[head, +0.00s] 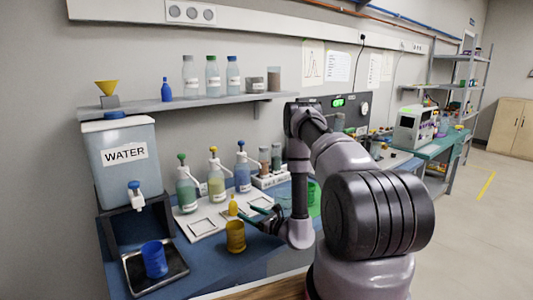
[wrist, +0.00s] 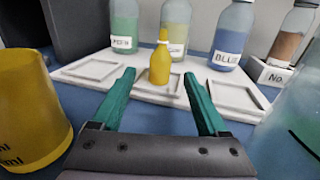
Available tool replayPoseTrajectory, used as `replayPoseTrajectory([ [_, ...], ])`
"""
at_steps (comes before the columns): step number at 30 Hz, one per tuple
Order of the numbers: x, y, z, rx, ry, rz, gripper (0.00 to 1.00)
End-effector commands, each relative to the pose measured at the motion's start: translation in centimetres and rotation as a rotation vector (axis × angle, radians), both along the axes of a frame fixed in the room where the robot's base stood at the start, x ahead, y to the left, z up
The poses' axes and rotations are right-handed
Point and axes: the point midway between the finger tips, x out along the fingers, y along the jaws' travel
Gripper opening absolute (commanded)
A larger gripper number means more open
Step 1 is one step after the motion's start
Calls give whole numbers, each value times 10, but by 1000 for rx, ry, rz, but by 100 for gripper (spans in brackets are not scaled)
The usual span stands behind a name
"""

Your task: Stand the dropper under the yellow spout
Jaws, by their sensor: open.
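The yellow dropper (wrist: 160,64) stands upright on the white tray (wrist: 95,69), in front of the middle bottle (wrist: 175,28). In the head view the dropper (head: 233,206) stands before the middle pump bottle (head: 216,182), whose liquid is yellowish. That bottle's spout is too small to judge against the dropper's tip. My gripper (wrist: 159,75) is open, with its teal fingers on either side of the dropper's line. The dropper shows in the gap near the fingertips, and neither finger visibly touches it. My gripper (head: 254,212) is right of the dropper in the head view.
The green bottle (wrist: 125,27) and blue bottle (wrist: 236,38) flank the middle one. A yellow cup (wrist: 27,110) is close on the left, and a clear vessel (wrist: 300,105) on the right. A blue cup (head: 154,260) stands under the water tank (head: 121,175).

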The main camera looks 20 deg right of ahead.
Motion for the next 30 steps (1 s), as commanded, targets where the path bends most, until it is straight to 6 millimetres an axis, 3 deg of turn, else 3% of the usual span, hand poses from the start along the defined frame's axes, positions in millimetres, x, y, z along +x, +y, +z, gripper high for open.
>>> replayPoseTrajectory([
  [2, 4, 5, 12, -2, -15, 27, 77],
  [5, 9, 19, 46, -8, -52, 110, 77],
  [9, 9, 50, 116, -41, -122, 299, 77],
  [14, -11, 84, 191, -118, -195, 526, 77],
  [21, -67, 119, 278, -311, -285, 834, 77],
  [30, -150, 127, 346, -669, -371, 1126, 77],
])
